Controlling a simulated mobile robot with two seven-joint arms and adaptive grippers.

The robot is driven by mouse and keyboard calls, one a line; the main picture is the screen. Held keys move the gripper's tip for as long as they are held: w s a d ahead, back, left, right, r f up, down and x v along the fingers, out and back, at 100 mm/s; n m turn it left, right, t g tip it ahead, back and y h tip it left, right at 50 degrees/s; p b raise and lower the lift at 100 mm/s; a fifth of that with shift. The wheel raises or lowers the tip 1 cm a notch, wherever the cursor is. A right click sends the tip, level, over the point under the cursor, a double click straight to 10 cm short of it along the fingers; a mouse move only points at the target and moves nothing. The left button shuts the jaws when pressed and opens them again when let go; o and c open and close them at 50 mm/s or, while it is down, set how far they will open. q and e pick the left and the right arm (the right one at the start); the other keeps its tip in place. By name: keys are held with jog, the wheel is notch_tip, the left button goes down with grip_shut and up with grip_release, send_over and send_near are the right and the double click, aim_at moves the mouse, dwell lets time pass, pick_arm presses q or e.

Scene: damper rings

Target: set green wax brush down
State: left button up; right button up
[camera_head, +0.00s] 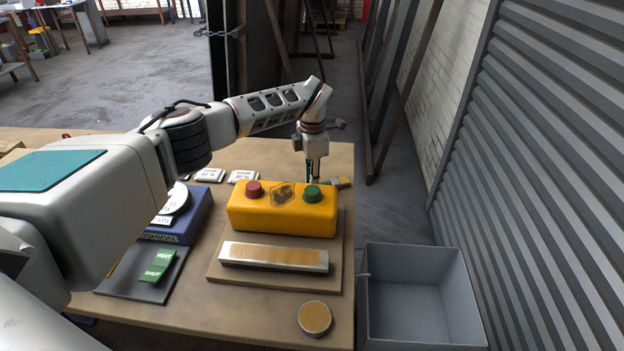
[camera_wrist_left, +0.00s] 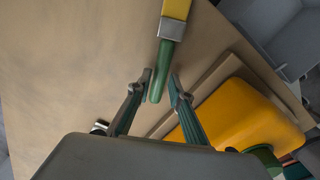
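The green wax brush (camera_head: 341,182) lies on the table behind the yellow box, near the right edge in the head view. In the left wrist view its green handle (camera_wrist_left: 160,72) points toward me, with the metal ferrule and yellow bristles at the top. My left gripper (camera_head: 314,177) points down over the handle end. In the left wrist view its two fingertips (camera_wrist_left: 161,77) stand open on either side of the handle, with a gap visible on both sides. The exact height above the table is hard to tell. My right gripper is out of view.
The yellow box (camera_head: 282,210) with red and green buttons stands just in front of the left gripper. A metal bar (camera_head: 274,257) and a round tin (camera_head: 315,318) lie nearer. A grey bin (camera_head: 420,300) stands right of the table. Bare tabletop lies left in the wrist view.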

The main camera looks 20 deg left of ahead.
pick_arm(q)
jog(key=shift+o, duration=0.4)
jog(key=o, duration=0.5)
notch_tip(320, 180, up, 12)
dwell(0.8)
